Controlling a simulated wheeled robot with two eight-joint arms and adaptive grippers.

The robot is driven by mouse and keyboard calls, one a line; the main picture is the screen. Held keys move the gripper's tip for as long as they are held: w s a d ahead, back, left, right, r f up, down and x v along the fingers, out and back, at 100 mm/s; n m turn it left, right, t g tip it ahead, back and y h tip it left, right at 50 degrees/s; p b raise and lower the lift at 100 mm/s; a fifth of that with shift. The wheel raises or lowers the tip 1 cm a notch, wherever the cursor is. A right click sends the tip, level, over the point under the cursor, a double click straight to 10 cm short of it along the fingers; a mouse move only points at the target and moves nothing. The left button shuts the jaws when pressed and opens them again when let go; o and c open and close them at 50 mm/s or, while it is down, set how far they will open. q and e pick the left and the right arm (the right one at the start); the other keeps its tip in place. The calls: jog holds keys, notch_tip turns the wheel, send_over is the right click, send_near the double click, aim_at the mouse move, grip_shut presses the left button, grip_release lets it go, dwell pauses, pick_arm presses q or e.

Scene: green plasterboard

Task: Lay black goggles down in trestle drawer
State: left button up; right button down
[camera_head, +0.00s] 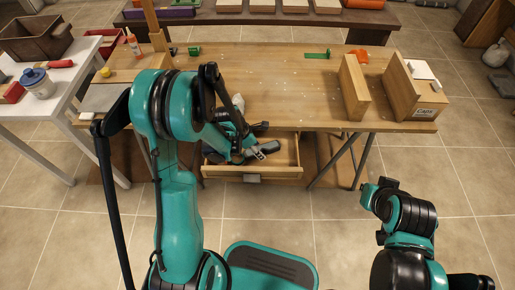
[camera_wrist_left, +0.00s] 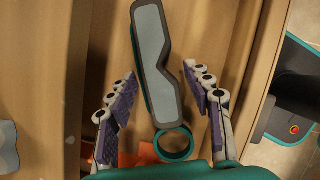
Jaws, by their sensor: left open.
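The black goggles (camera_wrist_left: 157,65), with a dark frame and a pale grey lens, lie between the spread fingers of my left gripper (camera_wrist_left: 158,82) in the left wrist view. The fingers stand apart from the frame on both sides. A teal ring (camera_wrist_left: 174,144) sits at the lower end of the goggles. The trestle drawer (camera_head: 252,173) is pulled out below the table in the head view. My left gripper (camera_head: 262,150) reaches down into it, and the arm hides much of its inside. My right arm shows at lower right, but its gripper does not show clearly.
The trestle table (camera_head: 270,75) above the drawer bears a wooden divider (camera_head: 354,88), a box marked Caps (camera_head: 415,92) and green tools. An orange item (camera_wrist_left: 135,156) lies near the goggles. A white side table (camera_head: 60,115) stands at left. The floor in front is clear.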

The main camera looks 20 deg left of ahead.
pick_arm(q)
jog(key=p+v, duration=0.5)
jog(key=v, duration=0.6)
notch_tip(320, 180, up, 11)
jog(key=m+t+y, duration=0.2)
jog(key=m, duration=0.9)
send_over(247, 153)
jog(key=s+d, duration=0.2)
jog(key=s, duration=0.4)
jog(key=s+r+m+t+y, duration=0.1)
jog(key=s+r+m, duration=0.4)
jog(key=m, duration=0.9)
jog(key=shift+s+d+m+t+y, duration=0.15)
jog(key=shift+s+m+t+y, duration=0.4)
jog(key=shift+s, duration=0.85)
jog(key=shift+r+h, duration=0.15)
jog(key=shift+h, duration=0.1)
